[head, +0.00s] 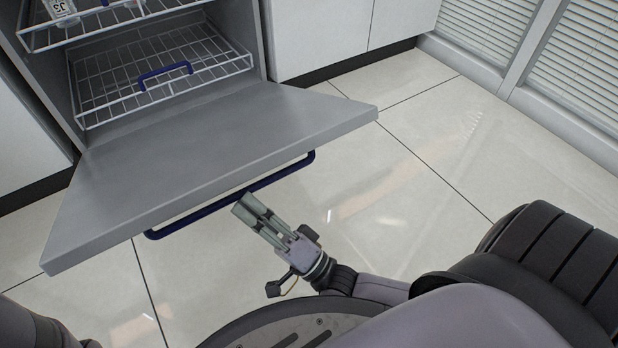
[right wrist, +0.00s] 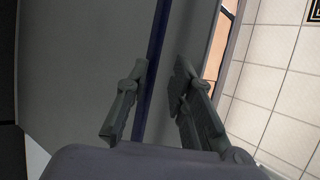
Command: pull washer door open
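The washer door (head: 210,150) is a grey panel hinged at its bottom edge. It is folded down and open, sloping out over the floor. Its dark blue bar handle (head: 185,220) runs along the outer edge. My right gripper (head: 252,208) is close to the middle of this handle. In the right wrist view my right gripper (right wrist: 158,95) has its fingers apart, and the blue handle (right wrist: 154,50) runs up between them, nearer the left finger; I cannot tell if it touches. The door (right wrist: 90,70) fills much of that view. My left gripper is not in view.
Inside the washer are a lower wire rack (head: 190,75) with a blue handle and an upper rack (head: 110,20) holding labelled items. White cabinets (head: 320,35) flank the washer. The tiled floor (head: 420,150) is clear to the right, before louvred panels (head: 580,60).

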